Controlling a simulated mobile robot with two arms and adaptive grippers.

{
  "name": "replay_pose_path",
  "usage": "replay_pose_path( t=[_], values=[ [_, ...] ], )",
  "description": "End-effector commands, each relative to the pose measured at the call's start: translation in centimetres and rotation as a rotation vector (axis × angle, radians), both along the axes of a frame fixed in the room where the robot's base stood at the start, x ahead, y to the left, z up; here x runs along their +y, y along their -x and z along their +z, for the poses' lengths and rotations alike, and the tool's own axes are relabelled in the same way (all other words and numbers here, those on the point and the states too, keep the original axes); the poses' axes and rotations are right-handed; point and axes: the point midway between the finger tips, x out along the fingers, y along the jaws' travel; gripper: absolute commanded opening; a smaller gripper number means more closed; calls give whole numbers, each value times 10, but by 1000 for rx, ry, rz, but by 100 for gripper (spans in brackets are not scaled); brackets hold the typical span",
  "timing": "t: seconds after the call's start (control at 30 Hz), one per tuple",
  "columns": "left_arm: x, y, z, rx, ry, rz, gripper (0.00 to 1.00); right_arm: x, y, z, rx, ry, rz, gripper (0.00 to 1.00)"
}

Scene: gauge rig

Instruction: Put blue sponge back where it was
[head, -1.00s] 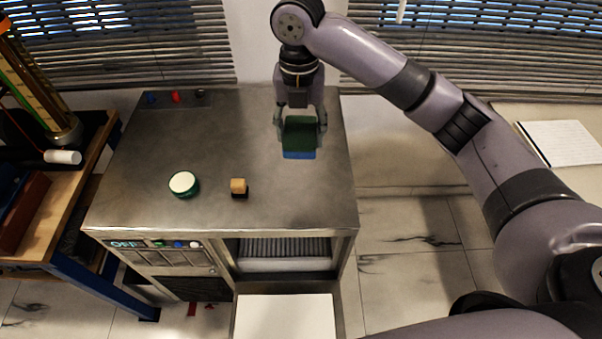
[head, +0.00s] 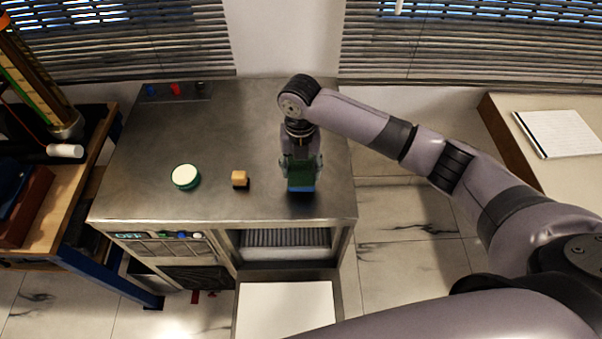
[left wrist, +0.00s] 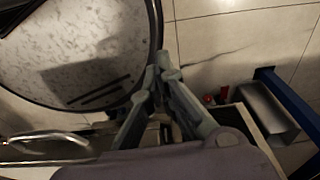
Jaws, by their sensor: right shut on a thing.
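The blue sponge (head: 301,189) has a dark green upper part and a blue lower edge. My right gripper (head: 302,165) is shut on it from above, near the front right of the steel worktop (head: 140,200). A dark shadow lies right under the sponge; I cannot tell whether it touches the worktop. My left gripper (left wrist: 158,75) shows only in the left wrist view, over the floor. Its fingertips meet and hold nothing.
Small blue and red items (head: 175,90) sit at the back left. The worktop's back middle is clear. A white open drawer (head: 285,310) sticks out below.

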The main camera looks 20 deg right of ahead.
Motion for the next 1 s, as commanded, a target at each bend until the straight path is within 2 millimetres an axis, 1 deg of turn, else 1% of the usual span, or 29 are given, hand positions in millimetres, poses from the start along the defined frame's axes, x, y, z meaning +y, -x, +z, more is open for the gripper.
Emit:
replay_pose_path(
  t=[0.03, 0.1, 0.2, 0.63, 0.67, 0.93, 1.0],
  values=[
    [0, -1, 2, -2, -1, 0, 0, 0, 2, -9, 7, 1, -1, 31],
    [1, -1, 4, -2, -1, 0, 0, 0, 1, -19, 6, 2, -3, 31],
    [2, -2, 5, -2, -2, 0, 0, 0, 1, -30, 4, 1, -1, 31],
    [4, -1, 3, -1, -5, 1, 0, 0, 1, -37, 2, 0, 0, 31],
    [4, -1, 4, -1, -5, 1, 0, 0, 1, -36, 2, 0, 0, 55],
    [4, 0, 4, 0, -5, 1, 0, 0, 1, -36, 2, 0, -1, 73],
    [4, 0, 4, 1, -5, 1, 0, 0, 1, -36, 2, 0, -1, 73]
  ],
)
